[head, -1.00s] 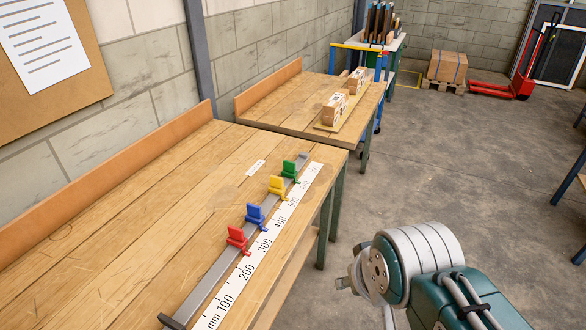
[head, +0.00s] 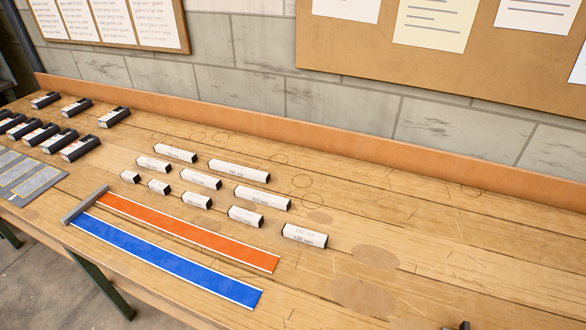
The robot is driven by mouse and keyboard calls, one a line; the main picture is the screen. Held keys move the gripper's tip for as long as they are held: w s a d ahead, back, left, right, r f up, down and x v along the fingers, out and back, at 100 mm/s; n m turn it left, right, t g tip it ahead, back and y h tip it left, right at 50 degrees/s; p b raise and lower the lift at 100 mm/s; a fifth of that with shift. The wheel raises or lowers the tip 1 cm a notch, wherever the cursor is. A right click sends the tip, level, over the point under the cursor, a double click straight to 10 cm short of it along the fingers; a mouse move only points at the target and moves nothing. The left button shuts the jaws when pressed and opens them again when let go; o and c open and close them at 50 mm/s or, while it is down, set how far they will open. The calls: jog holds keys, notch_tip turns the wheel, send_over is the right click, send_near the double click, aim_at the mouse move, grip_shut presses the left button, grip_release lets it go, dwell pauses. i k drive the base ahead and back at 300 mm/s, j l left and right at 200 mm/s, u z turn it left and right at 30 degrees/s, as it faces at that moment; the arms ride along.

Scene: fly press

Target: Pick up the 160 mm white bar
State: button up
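Several white bars with dark ends and printed labels lie in rough rows on the wooden bench. They differ in length. The two longest-looking are a back bar (head: 239,170) and a middle bar (head: 262,197). Shorter ones include a front-right bar (head: 304,236), a front bar (head: 245,217), a back-left bar (head: 175,154) and a very short bar (head: 130,177) at the left. The labels are too small to read, so I cannot tell which bar is 160 mm. No bar is held in view.
An orange strip (head: 190,233) and a blue strip (head: 165,260) run from a grey end stop (head: 84,205) in front of the bars. Several black blocks (head: 81,148) and a grey marked plate (head: 28,178) are at left. The bench's right side (head: 450,240) is mostly clear.

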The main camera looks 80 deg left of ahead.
aim_at(212, 182)
jog(key=u, duration=1.25)
jog(key=l+u, duration=0.1)
jog(key=u, duration=1.95)
jog(key=k+z, duration=0.3)
jog(key=k+l+z, duration=0.1)
jog(key=k+z, duration=0.15)
jog(key=i+j+z, duration=0.4)
jog(key=j, duration=0.25)
jog(key=j+z, duration=0.2)
jog(key=j, duration=0.15)
jog(key=i+j, duration=0.15)
jog(key=j, duration=0.25)
jog(key=i+j, duration=0.2)
jog(key=j, duration=0.2)
jog(key=i+j, duration=0.15)
jog(key=j, duration=0.25)
jog(key=i+j, duration=0.15)
jog(key=j, duration=0.25)
jog(key=i+j, duration=0.2)
jog(key=j, duration=0.2)
jog(key=i+j, duration=0.15)
jog(key=j, duration=0.25)
